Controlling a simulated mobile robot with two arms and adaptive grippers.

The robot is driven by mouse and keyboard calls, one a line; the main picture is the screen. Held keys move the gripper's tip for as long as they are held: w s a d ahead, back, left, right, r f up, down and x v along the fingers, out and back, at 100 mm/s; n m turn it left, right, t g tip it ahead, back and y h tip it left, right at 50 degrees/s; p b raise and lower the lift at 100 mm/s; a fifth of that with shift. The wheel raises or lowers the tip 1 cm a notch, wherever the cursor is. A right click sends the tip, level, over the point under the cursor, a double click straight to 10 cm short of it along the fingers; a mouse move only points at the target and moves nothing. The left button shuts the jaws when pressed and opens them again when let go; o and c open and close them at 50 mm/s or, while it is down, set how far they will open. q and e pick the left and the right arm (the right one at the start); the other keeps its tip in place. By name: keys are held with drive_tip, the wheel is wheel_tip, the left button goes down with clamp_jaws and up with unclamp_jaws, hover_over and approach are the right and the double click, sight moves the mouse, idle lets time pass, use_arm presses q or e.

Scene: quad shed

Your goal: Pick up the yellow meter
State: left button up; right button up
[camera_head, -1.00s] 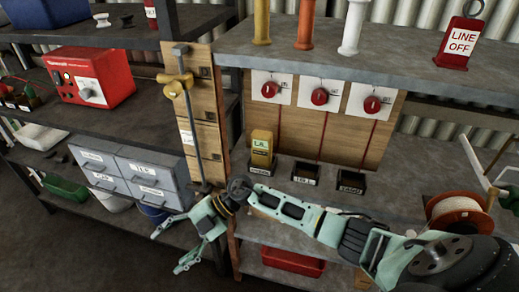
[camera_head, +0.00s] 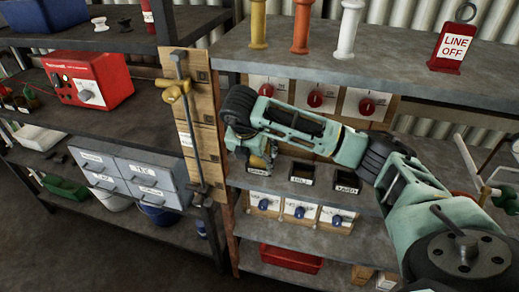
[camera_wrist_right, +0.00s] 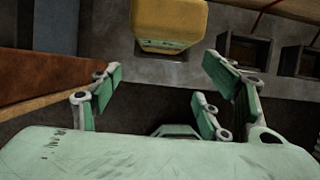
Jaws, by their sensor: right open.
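My right gripper (camera_head: 256,156) is at the shelf in front of the meter. In the wrist view the right gripper's fingers (camera_wrist_right: 163,72) are spread wide and empty, with the meter beyond and between them, apart from the fingertips. My left gripper is not in view.
Small dark bins (camera_head: 303,170) stand right of the meter. A board with red knobs (camera_head: 316,98) is behind. An upper shelf (camera_head: 350,62) overhangs the area. A cable spool is largely hidden at right.

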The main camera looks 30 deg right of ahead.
drive_tip(key=w+d, duration=0.1)
drive_tip(key=w+d+p, duration=0.1)
drive_tip(key=d, duration=0.1)
drive_tip(key=w+d, duration=0.1)
drive_tip(key=shift+w+d+f+p, duration=0.2)
drive_tip(key=shift+w+f+p, duration=0.05)
drive_tip(key=shift+w+p, duration=0.1)
drive_tip(key=shift+w+f, duration=0.1)
drive_tip(key=shift+f, duration=0.25)
drive_tip(key=shift+c, duration=0.2)
drive_tip(key=shift+r, duration=0.1)
drive_tip(key=c, duration=1.5)
